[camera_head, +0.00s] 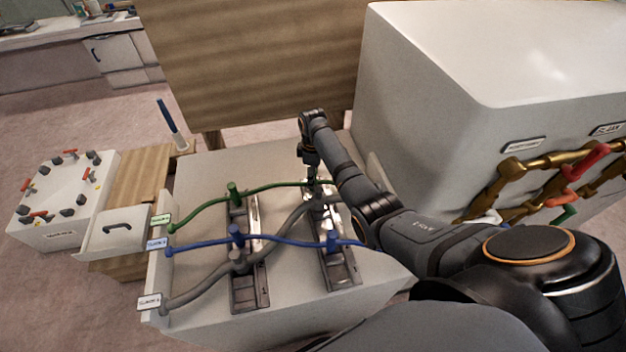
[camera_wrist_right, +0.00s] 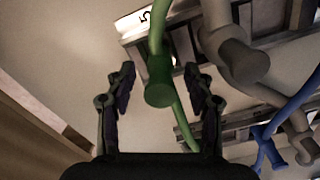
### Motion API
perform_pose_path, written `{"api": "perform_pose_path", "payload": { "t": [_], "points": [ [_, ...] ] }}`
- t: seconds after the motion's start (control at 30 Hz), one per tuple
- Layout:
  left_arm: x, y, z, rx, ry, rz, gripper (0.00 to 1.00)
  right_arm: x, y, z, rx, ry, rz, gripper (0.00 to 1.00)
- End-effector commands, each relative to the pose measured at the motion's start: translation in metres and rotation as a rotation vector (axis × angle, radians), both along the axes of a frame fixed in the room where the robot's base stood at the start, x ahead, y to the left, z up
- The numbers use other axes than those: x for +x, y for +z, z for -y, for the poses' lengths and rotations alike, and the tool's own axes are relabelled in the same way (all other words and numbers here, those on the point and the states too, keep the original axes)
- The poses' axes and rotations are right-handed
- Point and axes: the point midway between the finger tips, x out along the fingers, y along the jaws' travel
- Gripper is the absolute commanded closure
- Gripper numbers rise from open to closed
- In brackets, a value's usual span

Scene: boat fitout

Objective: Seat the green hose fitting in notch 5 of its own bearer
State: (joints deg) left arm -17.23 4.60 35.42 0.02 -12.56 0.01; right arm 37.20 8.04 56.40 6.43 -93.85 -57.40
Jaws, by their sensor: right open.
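The green hose (camera_head: 268,188) runs from the left end of the white bench, over the left bearer (camera_head: 248,295), to the right bearer (camera_head: 338,270). A green fitting (camera_head: 233,190) stands upright on the left bearer. In the wrist view another green fitting (camera_wrist_right: 158,82) on the hose lies between the spread fingers of my right gripper (camera_wrist_right: 160,92), with gaps at both sides. A strip marked 5 (camera_wrist_right: 143,17) shows just behind it. In the head view my right gripper (camera_head: 312,172) is over the right bearer's far end and hides this fitting. I cannot tell whether it sits in a notch.
A grey hose (camera_head: 195,293) and a blue hose (camera_head: 200,246) cross the bearers nearby. A grey fitting (camera_wrist_right: 235,55) is close beside the green one. A large white cabinet (camera_head: 440,120) with brass pipes stands right, and a wooden panel (camera_head: 255,60) stands behind.

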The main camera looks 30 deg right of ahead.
Motion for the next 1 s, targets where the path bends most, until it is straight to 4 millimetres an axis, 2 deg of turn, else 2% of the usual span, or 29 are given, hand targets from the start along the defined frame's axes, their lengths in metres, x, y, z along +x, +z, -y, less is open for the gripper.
{"api": "perform_pose_path", "payload": {
  "t": [0.2,0.4,0.57,1.0],
  "points": [
    [0.001,0.0,0.0,0.0,0.0,0.001,1.0,0.001,0.055,0.001,-0.001,0.0,0.005,0.47],
    [0.001,0.0,0.0,0.0,0.0,0.002,1.0,0.001,0.085,0.001,0.0,0.0,0.002,0.47],
    [0.001,0.0,0.0,0.0,0.0,0.002,1.0,0.0,0.092,0.0,-0.001,0.0,-0.001,0.47],
    [0.002,0.0,0.0,0.0,0.0,0.002,1.0,0.0,0.092,0.0,0.0,0.0,0.0,0.47]
  ]
}}
